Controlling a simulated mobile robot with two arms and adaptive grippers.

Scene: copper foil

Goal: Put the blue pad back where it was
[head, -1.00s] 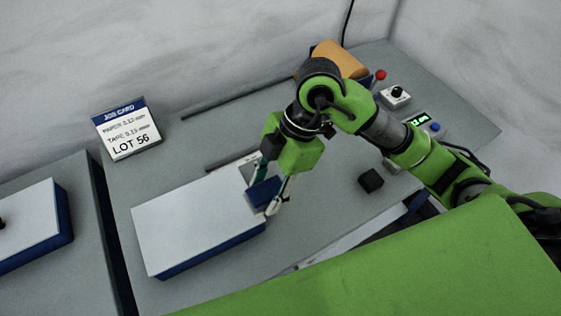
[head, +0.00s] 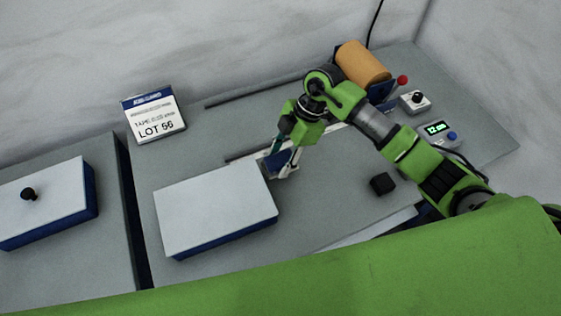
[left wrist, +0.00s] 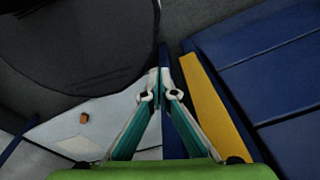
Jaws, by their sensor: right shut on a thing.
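The blue pad (head: 276,162) is a small dark blue block in the head view, partly hidden by fingers. My right gripper (head: 283,172) is shut on it, pointing down just beyond the right end of the large white-topped blue block (head: 215,207). I cannot tell whether the pad touches the bench below. My left gripper (left wrist: 160,90) shows only in the left wrist view, its fingertips together with nothing visible held.
A job card (head: 155,118) stands at the back left. An orange roll (head: 362,64), a knob box (head: 414,102), a display box (head: 440,133) and a black cube (head: 382,184) are on the right. Another white-topped block (head: 50,200) with a black knob sits left, across a gap.

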